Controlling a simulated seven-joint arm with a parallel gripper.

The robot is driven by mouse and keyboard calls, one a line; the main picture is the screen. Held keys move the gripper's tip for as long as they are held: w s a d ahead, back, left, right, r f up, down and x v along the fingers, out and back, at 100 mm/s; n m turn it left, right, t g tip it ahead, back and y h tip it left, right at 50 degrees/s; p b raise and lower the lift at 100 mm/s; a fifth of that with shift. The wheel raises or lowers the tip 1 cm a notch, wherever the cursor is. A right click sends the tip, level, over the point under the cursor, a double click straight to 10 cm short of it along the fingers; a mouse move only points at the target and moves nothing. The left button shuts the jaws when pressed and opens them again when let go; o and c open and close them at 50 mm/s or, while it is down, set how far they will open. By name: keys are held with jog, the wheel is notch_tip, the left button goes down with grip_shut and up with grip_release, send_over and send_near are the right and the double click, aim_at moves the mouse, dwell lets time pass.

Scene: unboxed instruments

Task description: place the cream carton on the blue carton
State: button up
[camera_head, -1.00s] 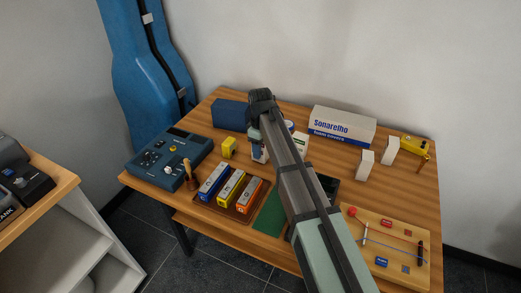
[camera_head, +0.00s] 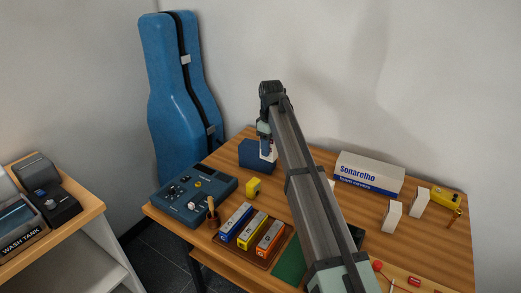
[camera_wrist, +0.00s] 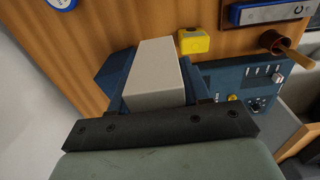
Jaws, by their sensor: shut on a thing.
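The cream carton (camera_head: 268,149) is between the fingers of my gripper (camera_head: 265,130), held up off the table. In the wrist view, its pale broad face (camera_wrist: 157,73) fills the space between the fingers of my gripper (camera_wrist: 158,92). The blue carton (camera_head: 252,153) stands at the back left of the table. In the head view, the held carton overlaps the blue carton's right part; whether they touch, I cannot tell. In the wrist view, the blue carton (camera_wrist: 112,72) shows to the left of the cream one, partly hidden by it.
A yellow block (camera_head: 253,186) stands near the blue carton. A blue instrument box (camera_head: 195,200) is at the left, with a tray of several small boxes (camera_head: 240,237) in front. A Sonarelho box (camera_head: 369,175) and two white blocks (camera_head: 391,215) stand right. A blue case (camera_head: 180,95) leans behind.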

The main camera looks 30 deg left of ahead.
notch_tip(320, 180, up, 6)
send_over(258, 145)
jog(key=shift+s+f, duration=0.15)
jog(key=shift+f, duration=4.65)
jog(key=shift+f, duration=0.15)
jog(key=o, duration=1.1)
notch_tip(258, 145, up, 12)
jog(key=shift+r, duration=0.15)
